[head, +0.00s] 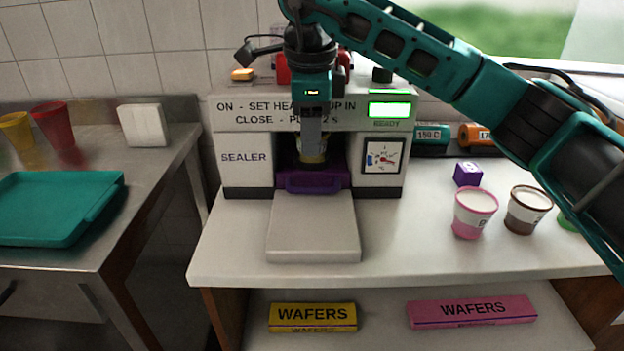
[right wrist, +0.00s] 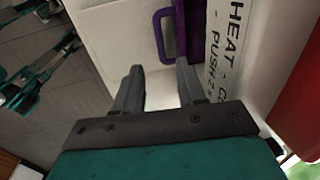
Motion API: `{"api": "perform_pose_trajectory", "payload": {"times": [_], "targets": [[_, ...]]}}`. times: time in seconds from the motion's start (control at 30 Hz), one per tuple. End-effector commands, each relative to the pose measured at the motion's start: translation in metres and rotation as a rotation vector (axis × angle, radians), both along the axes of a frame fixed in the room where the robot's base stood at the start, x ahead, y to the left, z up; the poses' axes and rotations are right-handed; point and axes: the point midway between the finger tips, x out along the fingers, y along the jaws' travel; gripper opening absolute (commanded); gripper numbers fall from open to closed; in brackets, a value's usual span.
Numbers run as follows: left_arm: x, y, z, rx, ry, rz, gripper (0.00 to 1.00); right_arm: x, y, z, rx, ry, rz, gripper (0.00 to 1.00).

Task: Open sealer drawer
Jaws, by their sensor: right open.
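The white sealer (head: 245,170) stands at the back of the white counter, with a green lit panel (head: 390,109). Its purple drawer (head: 313,178) sits in the central opening, with the handle (head: 313,187) facing front. A yellowish cup (head: 313,158) shows in the opening above the drawer, partly hidden by my right gripper (head: 311,150). That gripper points down in front of the sealer, above the handle. In the right wrist view, the gripper (right wrist: 160,68) is open and empty, and the purple handle (right wrist: 162,35) lies beyond its fingertips, apart from them. My left gripper is not in view.
A white slab (head: 313,240) extends in front of the drawer, bare on top. Pink (head: 474,212) and brown (head: 528,209) cups and a purple cube (head: 467,174) stand to the right. Two wafer boxes (head: 312,317) (head: 472,311) lie on the lower shelf. A teal tray (head: 60,205) lies on the left table.

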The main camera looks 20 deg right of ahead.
Motion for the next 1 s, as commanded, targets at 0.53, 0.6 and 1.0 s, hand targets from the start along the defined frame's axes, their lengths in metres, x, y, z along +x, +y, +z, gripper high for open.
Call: {"api": "perform_pose_trajectory", "payload": {"times": [0.53,0.6,1.0], "targets": [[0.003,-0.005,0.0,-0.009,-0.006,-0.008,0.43,0.016,-0.004,-0.097,0.003,0.002,0.0,0.4],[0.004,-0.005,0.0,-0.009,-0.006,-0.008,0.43,0.017,-0.004,-0.101,0.003,0.001,0.001,0.4],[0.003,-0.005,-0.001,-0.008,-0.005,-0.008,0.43,0.018,-0.004,-0.104,0.003,0.0,0.002,0.34]]}}
